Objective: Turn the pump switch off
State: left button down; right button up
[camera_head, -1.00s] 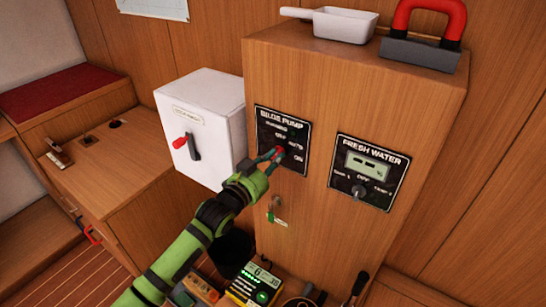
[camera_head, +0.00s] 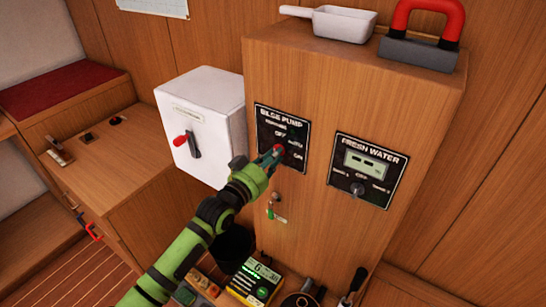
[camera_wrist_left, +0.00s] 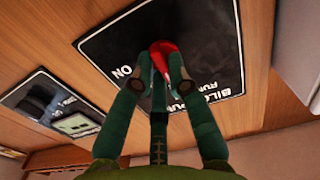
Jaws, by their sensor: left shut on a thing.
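The bilge pump panel (camera_head: 284,124) is a black plate on the front of the wooden cabinet, with OFF, AUTO and ON marks. Its red switch handle (camera_head: 278,149) shows at the tip of my left gripper (camera_head: 271,158). In the left wrist view, my left gripper (camera_wrist_left: 160,62) has its two green fingers shut on the red handle (camera_wrist_left: 163,47), against the black panel (camera_wrist_left: 205,45). The fingers cover much of the switch, so which mark it points to cannot be told. My right gripper is not in view.
The fresh water panel (camera_head: 366,171) is to the right. A white box (camera_head: 205,120) with a red-handled switch (camera_head: 184,139) stands close on the left. A key with a green tag (camera_head: 275,212) hangs below.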

pick_arm(q)
jog(key=shift+f, duration=0.1)
jog(key=c, duration=1.2)
grip_release()
jog(key=v, duration=1.2)
